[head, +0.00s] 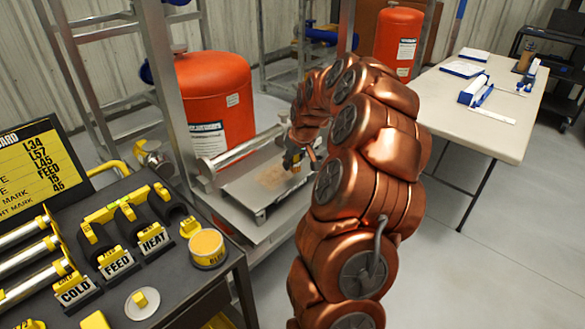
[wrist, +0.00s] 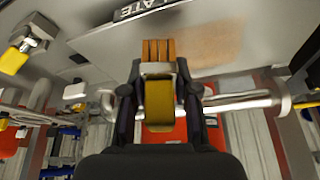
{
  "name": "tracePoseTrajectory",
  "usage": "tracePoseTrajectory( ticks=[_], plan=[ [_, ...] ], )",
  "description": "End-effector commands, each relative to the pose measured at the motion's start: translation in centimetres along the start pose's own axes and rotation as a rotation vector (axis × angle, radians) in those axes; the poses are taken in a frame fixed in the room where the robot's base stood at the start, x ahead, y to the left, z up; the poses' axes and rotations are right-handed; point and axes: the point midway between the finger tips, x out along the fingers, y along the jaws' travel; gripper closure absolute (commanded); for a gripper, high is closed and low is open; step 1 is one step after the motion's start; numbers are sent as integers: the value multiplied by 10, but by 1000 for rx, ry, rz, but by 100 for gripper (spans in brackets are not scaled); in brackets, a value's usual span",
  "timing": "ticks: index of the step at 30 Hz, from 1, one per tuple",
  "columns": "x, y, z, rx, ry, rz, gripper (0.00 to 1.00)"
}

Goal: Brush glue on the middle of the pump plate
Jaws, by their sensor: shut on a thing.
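The pump plate (head: 243,195) is a flat grey metal plate on the skid below the red tank, with a tan patch (head: 272,178) around its middle. In the wrist view the plate (wrist: 105,42) fills the top, with a black label ending in "ATE" and the tan patch (wrist: 218,48). My gripper (head: 296,158) is over the plate's right side. It is shut on a brush (wrist: 158,100) with a yellow handle and orange-brown bristles. The bristles show against the plate beside the patch; I cannot tell whether they touch. A yellow glue pot (head: 207,248) stands on the dark bench.
The dark bench (head: 190,303) at left holds labelled holders, including COLD, FEED and HEAT, metal rods and a sign board (head: 40,168). A red tank (head: 213,98) and grey frame posts stand behind the plate. A white table (head: 475,125) is at right, with clear floor in front.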

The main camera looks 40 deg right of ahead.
Motion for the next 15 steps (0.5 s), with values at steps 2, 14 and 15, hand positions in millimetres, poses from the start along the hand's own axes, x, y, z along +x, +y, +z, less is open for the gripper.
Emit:
tracePoseTrajectory(
  ticks=[2, 14, 15],
  plan=[
    [-8, 0, -4, -1, 2, 1, 100],
    [-36, -4, -16, -5, -1, -3, 100],
    [-38, -4, -17, -5, -1, -3, 100]
  ],
)
